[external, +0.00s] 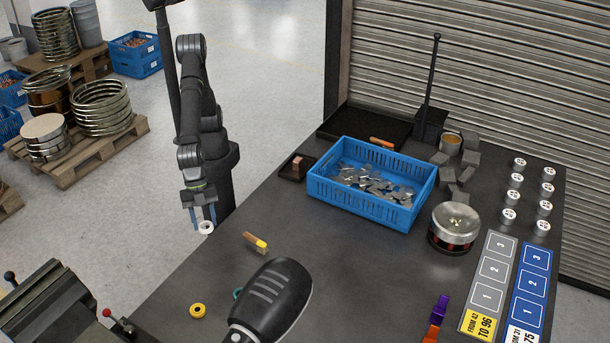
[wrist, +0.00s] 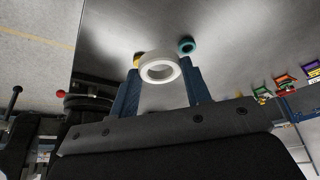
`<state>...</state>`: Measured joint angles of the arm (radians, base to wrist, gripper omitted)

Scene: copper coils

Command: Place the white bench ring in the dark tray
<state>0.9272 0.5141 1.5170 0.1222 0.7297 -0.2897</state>
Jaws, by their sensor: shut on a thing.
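The white bench ring (wrist: 155,58) is between the two blue fingers of my gripper (wrist: 159,76) in the wrist view. In the external view my gripper (external: 203,219) points down, shut on the white ring (external: 206,231), near the table's left edge. A small dark tray (external: 284,174) holding a copper-coloured block stands left of the blue crate. A larger dark tray (external: 343,128) lies at the back, with an orange-handled object at its front edge. Both trays are apart from my gripper.
A blue crate (external: 345,208) of metal pieces stands mid-table. A yellow ring (external: 198,310), a teal ring (wrist: 187,46) and a yellow-tipped piece (external: 255,241) lie on the table. A metal-topped drum (external: 454,228) stands right. The table is bare between gripper and small tray.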

